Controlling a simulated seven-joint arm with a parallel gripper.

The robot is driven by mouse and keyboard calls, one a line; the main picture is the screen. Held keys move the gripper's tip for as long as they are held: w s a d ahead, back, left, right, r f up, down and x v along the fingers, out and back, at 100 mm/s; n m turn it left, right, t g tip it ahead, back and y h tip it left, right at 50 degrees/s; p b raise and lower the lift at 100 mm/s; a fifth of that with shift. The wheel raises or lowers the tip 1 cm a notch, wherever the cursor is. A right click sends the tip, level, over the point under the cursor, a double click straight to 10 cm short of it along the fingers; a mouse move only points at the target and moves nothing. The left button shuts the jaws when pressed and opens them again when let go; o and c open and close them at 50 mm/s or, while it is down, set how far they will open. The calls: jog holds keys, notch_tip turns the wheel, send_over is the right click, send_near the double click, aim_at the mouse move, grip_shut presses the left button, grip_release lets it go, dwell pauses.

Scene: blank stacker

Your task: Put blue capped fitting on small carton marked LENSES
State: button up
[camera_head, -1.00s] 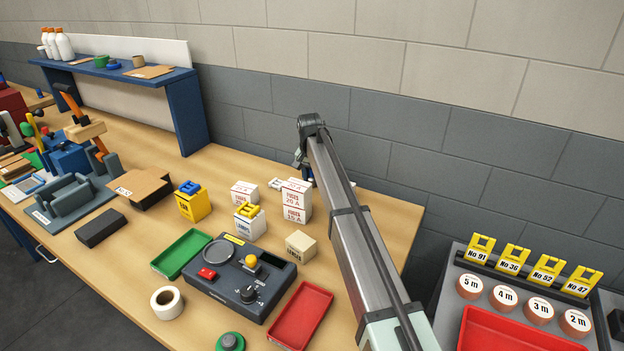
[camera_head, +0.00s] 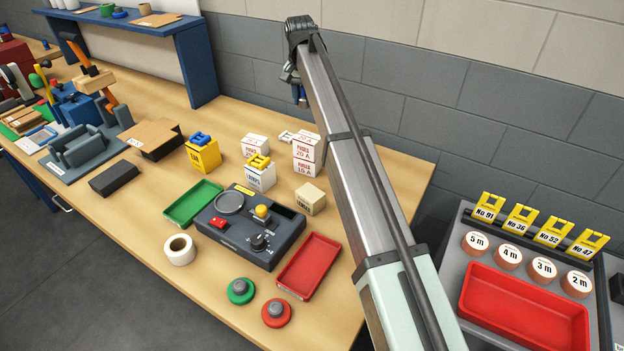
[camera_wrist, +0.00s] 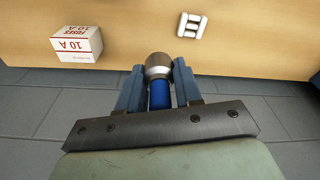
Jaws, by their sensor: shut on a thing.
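My gripper (camera_wrist: 158,92) is shut on the blue capped fitting (camera_wrist: 159,97), which shows a blue body and a rounded metal end between the fingers in the wrist view. In the head view the fitting (camera_head: 301,96) is a small blue bit under my gripper (camera_head: 296,84), mostly hidden by the arm, held up behind the cartons. The small carton marked LENSES (camera_head: 311,197) is tan and stands on the bench left of my arm, with a bare top. My gripper is well apart from it.
A stack of white FUSES cartons (camera_head: 307,158) stands behind the LENSES carton. A white LAMPS carton (camera_head: 260,179) with a yellow piece on top stands to its left. A grey control box (camera_head: 240,235) and red tray (camera_head: 308,266) lie in front. A grey wall is behind.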

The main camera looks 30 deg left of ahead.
jog(key=s+d+r, duration=0.2)
jog(key=s+d, duration=0.1)
jog(key=s, duration=0.5)
send_over(311, 191)
jog(key=f, duration=0.1)
jog(key=shift+m, duration=0.4)
jog(key=shift+s+f, duration=0.15)
jog(key=shift+f, duration=4.85)
jog(key=shift+f, duration=0.1)
jog(key=o, duration=1.1)
jog(key=shift+c, duration=0.2)
notch_tip(311, 191, up, 12)
jog(key=s, duration=0.1)
jog(key=shift+s+d, duration=0.15)
jog(key=shift+s, duration=0.1)
